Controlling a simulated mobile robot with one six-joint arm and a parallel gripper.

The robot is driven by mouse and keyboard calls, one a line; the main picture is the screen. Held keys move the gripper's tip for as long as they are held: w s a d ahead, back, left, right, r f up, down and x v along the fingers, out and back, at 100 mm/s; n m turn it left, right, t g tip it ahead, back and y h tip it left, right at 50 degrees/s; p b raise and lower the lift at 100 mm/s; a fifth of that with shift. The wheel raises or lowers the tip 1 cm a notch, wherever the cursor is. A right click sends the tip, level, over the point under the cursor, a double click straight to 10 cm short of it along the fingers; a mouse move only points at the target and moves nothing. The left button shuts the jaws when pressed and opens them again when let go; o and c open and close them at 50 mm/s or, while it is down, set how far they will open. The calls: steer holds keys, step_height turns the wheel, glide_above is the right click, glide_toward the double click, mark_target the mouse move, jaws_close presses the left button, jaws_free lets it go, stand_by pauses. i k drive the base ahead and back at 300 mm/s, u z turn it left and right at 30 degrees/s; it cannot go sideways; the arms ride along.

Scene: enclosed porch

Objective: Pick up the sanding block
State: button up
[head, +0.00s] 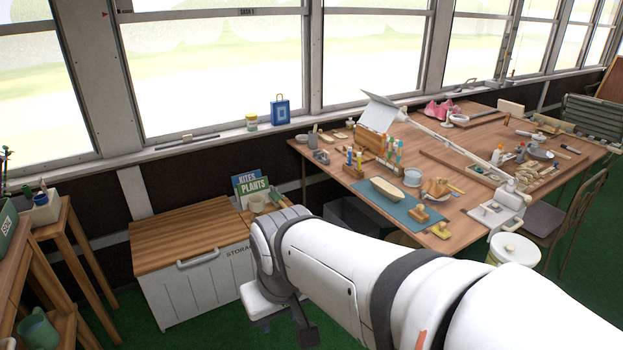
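I cannot single out the sanding block for certain. A small brown wooden block with a raised top (421,213) sits on the teal mat (398,205) at the worktable's near edge and may be it. A pale wooden boat hull (386,188) lies on the same mat. Another small tan piece (440,231) lies just right of the mat. My arm reaches in from the lower right. My gripper (287,318) hangs low at its end, in front of the storage chest, left of and apart from the table. Its fingers are partly hidden, so its opening is unclear.
The worktable (463,228) is crowded with paint bottles, a desk lamp (440,133), a wooden rack and tools. A white storage chest (197,290) with a wooden lid stands by the wall. A chair (571,215) stands at the right, a wooden stand (72,240) at the left.

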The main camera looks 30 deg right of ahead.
mark_target(418, 214)
steer(key=z, duration=0.05)
steer(key=i, duration=2.55)
steer(key=z, duration=3.95)
steer(key=i, duration=1)
